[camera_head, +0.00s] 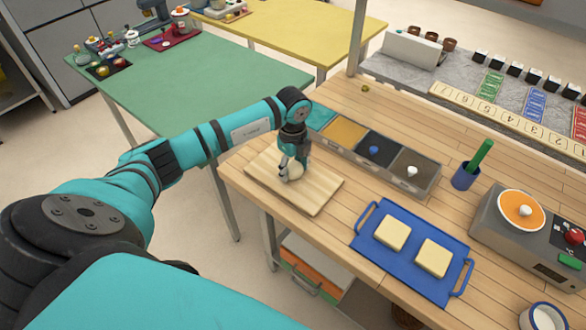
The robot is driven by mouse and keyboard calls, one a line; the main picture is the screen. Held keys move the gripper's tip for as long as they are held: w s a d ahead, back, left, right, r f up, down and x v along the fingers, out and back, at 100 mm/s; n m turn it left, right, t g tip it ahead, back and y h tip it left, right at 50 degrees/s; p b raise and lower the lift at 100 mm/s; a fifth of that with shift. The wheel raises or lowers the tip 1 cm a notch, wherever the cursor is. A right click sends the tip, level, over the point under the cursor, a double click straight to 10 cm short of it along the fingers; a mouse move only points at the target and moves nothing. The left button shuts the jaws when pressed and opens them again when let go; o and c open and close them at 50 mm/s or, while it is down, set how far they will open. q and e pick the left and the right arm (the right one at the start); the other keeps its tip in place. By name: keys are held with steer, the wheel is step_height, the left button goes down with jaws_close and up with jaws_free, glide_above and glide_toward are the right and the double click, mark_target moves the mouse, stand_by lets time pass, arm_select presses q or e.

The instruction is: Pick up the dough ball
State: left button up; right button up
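The cream-coloured dough ball (297,171) is on the light wooden board (316,197) at the left of the wooden counter. My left gripper (292,168) points down at the ball from above, with a finger in front of it and partly hiding it. The fingers are around or beside the ball; I cannot tell whether they press on it. The ball appears to be at board level. My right gripper is not in view.
A row of compartments (426,165) with small knobs stands behind the board. A blue tray (394,262) with two pale square blocks lies to the right. A blue cup (464,178) with a green stick and a scale-like device (485,228) stand further right.

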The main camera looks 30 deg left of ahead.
arm_select(q)
steer(key=c, duration=0.6)
steer(key=shift+o, duration=0.2)
